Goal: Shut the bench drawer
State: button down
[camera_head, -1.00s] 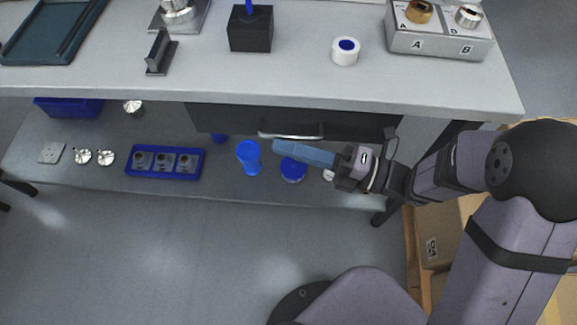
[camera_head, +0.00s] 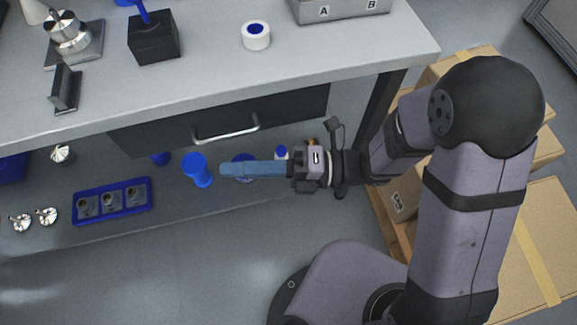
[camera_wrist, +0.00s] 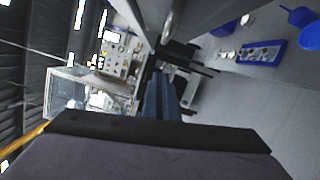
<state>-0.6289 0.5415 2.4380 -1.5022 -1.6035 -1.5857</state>
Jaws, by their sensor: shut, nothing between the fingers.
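The bench drawer (camera_head: 290,112) shows as a dark front under the bench top, with a silver bar handle (camera_head: 226,132) across it. The front sits close under the bench edge; I cannot tell whether any gap is left behind it. My gripper (camera_head: 224,170) has long blue fingers pressed together, pointing left, with nothing between them. In the head view the fingertips lie below the handle, apart from it. In the wrist view the blue fingers (camera_wrist: 161,97) point away up the middle; the drawer is not clearly made out there.
The bench top (camera_head: 200,95) carries a white roll (camera_head: 256,36), a black block (camera_head: 153,38) and a grey box (camera_head: 340,8). Cardboard boxes (camera_head: 535,235) stand at right.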

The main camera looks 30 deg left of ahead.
jog(key=v, duration=0.9)
jog(key=shift+d, duration=0.1)
